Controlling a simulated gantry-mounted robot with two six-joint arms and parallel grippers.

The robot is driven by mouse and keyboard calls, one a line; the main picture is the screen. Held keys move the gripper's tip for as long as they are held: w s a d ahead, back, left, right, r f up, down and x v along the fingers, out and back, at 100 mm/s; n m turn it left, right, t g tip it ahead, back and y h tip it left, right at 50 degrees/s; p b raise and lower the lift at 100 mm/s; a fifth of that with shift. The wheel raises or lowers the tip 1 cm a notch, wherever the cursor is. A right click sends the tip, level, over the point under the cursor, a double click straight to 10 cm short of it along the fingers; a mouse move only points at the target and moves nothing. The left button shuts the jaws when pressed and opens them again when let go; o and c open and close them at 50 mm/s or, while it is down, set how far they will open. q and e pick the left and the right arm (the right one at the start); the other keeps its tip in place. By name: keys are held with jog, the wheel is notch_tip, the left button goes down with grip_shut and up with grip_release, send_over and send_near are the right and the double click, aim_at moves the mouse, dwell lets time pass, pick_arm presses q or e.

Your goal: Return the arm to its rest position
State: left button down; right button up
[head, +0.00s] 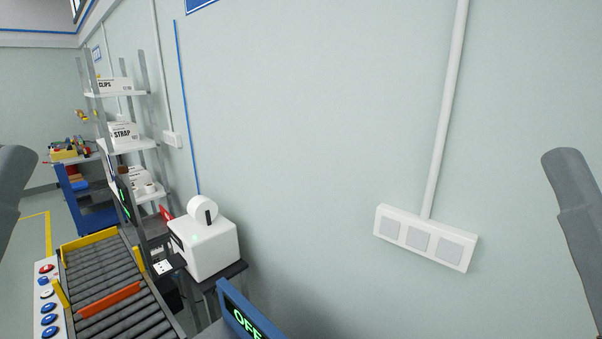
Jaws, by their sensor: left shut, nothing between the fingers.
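A grey link of my left arm (12,190) shows at the left edge, cut off by the frame. A grey link of my right arm (575,215) shows at the right edge, slanting down out of the picture. I see no fingers of either gripper, so their position and whether they hold anything are hidden. Neither visible link touches anything in view.
A roller conveyor (103,270) with an orange bar (110,299) lies at lower left, beside a button panel (47,300). A white printer-like machine (205,248) stands by the wall. Shelves (128,146) hold boxes. A wall socket strip (425,239) is at right.

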notch_tip(320, 180, up, 29)
jog(key=p, duration=2.5)
jog(key=shift+f, duration=0.2)
jog(key=shift+w, duration=0.1)
